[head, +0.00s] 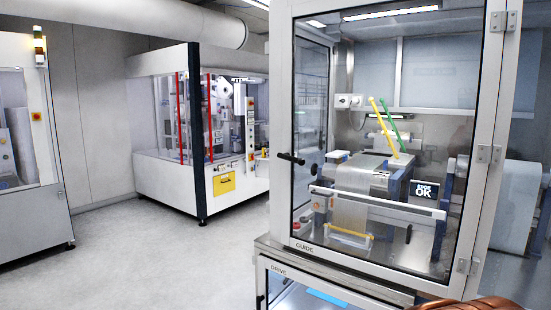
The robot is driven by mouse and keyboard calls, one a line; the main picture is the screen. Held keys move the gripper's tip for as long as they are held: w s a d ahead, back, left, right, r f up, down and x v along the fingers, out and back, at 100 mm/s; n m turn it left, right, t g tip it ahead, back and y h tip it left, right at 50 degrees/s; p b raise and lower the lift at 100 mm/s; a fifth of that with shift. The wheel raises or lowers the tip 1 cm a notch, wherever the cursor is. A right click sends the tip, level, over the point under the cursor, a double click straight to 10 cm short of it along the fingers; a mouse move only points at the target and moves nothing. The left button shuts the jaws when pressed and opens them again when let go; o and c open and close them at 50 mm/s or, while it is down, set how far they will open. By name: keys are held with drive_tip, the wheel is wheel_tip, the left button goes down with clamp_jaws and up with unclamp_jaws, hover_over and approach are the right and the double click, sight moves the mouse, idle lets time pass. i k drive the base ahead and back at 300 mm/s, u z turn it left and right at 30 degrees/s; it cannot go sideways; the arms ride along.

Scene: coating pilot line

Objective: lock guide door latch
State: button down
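The guide door (281,215) is a tall glazed door in a light grey frame, labelled GUIDE at its lower left. It appears closed on its cabinet, with hinges (490,153) along its right side. The latch (291,158) is a small black handle on the left stile at mid height, lying roughly level and tilted slightly down to the right. Whether it is engaged cannot be told. My gripper is not in view. A copper-brown rounded part, perhaps of my arm, shows at the bottom right edge.
A lower door labelled DRIVE (278,270) is below. Another machine (175,185) stands behind left. The floor (165,250) between is clear.

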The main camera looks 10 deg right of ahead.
sight(287, 156)
drive_tip(key=z, duration=0.3)
drive_tip(key=i, duration=0.3)
drive_tip(key=z, duration=0.8)
drive_tip(key=i, duration=1.35)
drive_tip(key=u, duration=1.1)
drive_tip(key=i, duration=0.35)
drive_tip(key=u, duration=0.3)
